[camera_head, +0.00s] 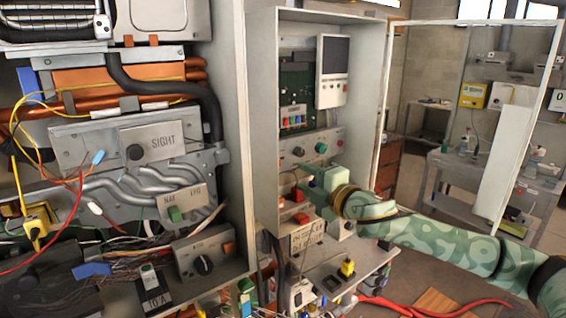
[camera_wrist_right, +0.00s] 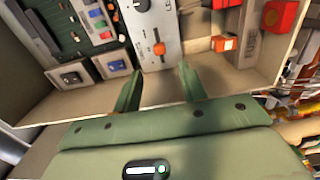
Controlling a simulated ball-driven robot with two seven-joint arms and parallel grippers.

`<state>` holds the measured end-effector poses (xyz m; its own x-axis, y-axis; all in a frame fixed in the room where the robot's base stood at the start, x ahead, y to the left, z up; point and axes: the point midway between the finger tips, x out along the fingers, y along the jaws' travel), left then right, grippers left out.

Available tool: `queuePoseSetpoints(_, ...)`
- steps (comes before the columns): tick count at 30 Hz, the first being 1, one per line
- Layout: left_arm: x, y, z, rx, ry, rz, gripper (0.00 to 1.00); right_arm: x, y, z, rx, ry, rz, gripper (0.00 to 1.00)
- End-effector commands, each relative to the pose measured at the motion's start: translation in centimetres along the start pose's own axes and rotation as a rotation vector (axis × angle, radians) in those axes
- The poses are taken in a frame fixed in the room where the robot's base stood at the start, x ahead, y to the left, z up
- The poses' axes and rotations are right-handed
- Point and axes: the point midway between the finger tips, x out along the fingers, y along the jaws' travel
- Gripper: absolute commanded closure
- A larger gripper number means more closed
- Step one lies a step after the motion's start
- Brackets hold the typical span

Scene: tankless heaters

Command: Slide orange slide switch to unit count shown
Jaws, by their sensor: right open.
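The orange slide switch (camera_wrist_right: 159,48) sits in a slot on a grey panel (camera_wrist_right: 160,20) in the right wrist view. Its scale marks are too small to read. My right gripper (camera_wrist_right: 160,87) is open and empty, its two fingers apart on either side below the slide switch. I see no contact. In the head view the right gripper (camera_head: 308,190) is inside the open grey cabinet, in front of its lower part, and I cannot pick out the slide switch there. No readable unit count shows. My left gripper is not in view.
An orange switch (camera_wrist_right: 225,43) and a red box (camera_wrist_right: 278,15) are right of the panel. In the head view, a white controller (camera_head: 333,70) hangs above, and the cabinet's open door (camera_head: 505,150) stands right.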

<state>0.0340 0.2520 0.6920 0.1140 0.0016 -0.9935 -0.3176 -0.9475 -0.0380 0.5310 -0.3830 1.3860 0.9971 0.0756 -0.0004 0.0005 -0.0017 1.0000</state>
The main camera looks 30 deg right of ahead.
Motion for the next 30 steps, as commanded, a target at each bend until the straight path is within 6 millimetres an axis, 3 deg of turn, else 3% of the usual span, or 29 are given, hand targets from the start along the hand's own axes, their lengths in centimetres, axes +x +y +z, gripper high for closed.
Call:
queuePoseSetpoints(6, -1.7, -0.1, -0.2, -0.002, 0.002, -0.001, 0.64, 4.8, 0.5, -0.2, 0.004, 0.002, 0.004, 0.58)
queuePoseSetpoints(12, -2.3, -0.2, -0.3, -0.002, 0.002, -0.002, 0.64, 8.0, 0.2, -0.1, 0.0, 0.002, 0.002, 0.58)
queuePoseSetpoints(25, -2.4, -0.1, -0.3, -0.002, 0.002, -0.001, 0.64, 9.1, 0.1, -0.2, -0.001, 0.003, 0.001, 0.58)
queuePoseSetpoints(30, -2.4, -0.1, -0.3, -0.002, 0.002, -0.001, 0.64, 9.1, 0.1, -0.1, -0.001, 0.003, 0.001, 1.0)
